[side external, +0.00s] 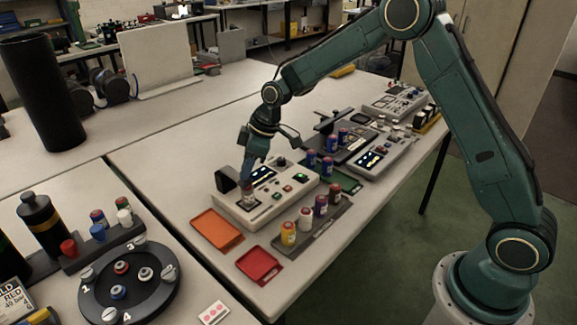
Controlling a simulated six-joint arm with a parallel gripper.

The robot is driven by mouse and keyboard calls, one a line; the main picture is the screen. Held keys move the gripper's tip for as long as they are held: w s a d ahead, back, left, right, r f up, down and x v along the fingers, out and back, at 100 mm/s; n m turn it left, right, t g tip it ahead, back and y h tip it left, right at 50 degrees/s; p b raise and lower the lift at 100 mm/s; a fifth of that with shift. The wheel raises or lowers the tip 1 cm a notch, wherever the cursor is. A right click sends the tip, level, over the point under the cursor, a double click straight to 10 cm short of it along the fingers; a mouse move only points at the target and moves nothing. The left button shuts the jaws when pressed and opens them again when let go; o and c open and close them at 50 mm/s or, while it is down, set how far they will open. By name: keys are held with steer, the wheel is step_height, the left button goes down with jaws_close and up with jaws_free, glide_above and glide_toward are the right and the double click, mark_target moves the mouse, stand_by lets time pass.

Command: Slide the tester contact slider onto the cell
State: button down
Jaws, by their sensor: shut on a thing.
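The tester (265,192) is a pale box with lit displays, a dark knob and a green button, standing at the table's near left. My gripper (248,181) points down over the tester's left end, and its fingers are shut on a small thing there. A small cell with a reddish top and pale body (249,191) shows right at the fingertips, upright at the tester's contact area. The contact slider cannot be made out apart from the fingers and the cell, so I cannot tell which of them is held.
A rack of several cells (305,222) stands in front of the tester, beside an orange tray (217,229) and a red tray (259,264). More cells (328,160) and another instrument (376,157) stand behind to the right. A round dark carousel (130,284) is at lower left.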

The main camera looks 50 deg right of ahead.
steer(key=shift+s, duration=0.45)
steer(key=c, duration=1.3)
jaws_free()
steer(key=shift+s, duration=0.1)
steer(key=shift+o, duration=0.2)
steer(key=v, duration=1.4)
